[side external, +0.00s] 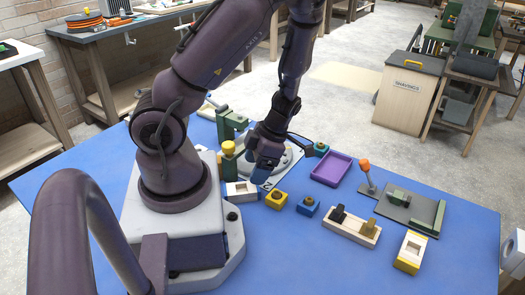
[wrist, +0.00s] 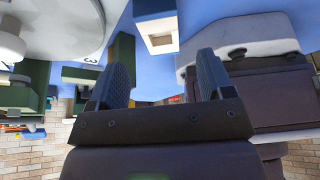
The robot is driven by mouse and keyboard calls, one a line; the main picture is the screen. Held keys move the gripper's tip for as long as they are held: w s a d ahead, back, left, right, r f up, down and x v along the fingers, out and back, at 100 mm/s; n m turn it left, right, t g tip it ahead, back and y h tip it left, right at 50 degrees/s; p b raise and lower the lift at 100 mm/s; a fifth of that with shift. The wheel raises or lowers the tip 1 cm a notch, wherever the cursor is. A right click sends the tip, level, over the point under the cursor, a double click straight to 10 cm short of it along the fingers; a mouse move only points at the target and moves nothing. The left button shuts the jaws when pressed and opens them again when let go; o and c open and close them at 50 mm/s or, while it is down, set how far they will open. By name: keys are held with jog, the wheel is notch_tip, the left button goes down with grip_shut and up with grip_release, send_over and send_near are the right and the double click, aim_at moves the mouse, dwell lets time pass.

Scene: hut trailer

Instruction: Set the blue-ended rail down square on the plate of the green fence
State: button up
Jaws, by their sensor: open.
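A white rail with a square opening (side external: 241,191) lies on the blue table beside my base. It also shows at the top of the wrist view (wrist: 160,35), where its far end looks blue-grey. I take it for the blue-ended rail. My gripper (side external: 263,178) is above the table just right of this rail, apart from it. In the wrist view my gripper (wrist: 165,75) is open, with nothing between the fingers. The green fence (side external: 439,215) stands along the right edge of a dark plate (side external: 405,213) at the table's right. A small green block (side external: 399,196) sits on that plate.
A yellow-ended white rail (side external: 410,252) lies near the front right. A wooden holder (side external: 350,228), yellow block (side external: 276,199), blue block (side external: 308,206), purple tray (side external: 331,169) and orange-topped lever (side external: 367,176) lie between my gripper and the plate. A green clamp (side external: 232,122) stands behind.

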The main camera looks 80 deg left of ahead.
jog(key=w+d+r+m+t+h, duration=0.1)
jog(key=w+d+r+m+t, duration=0.2)
jog(key=r+m, duration=0.55)
jog(key=w+d+r+m+t+h, duration=0.1)
jog(key=w+d+r+m+t, duration=0.1)
jog(key=w+d+r+m, duration=0.45)
jog(key=s+d+r+m+t+y, duration=0.1)
jog(key=s+r+m+t, duration=0.1)
jog(key=r+m, duration=0.4)
jog(key=s+d+r+m+t+y, duration=0.1)
jog(key=r+m, duration=0.5)
jog(key=m, duration=0.8)
jog(key=s+d+t, duration=0.1)
jog(key=s+t, duration=0.1)
jog(key=s, duration=0.1)
jog(key=shift+o, duration=0.4)
jog(key=shift+s+d+r+m, duration=0.1)
jog(key=shift+s+r+m, duration=0.1)
jog(key=shift+r+m, duration=0.25)
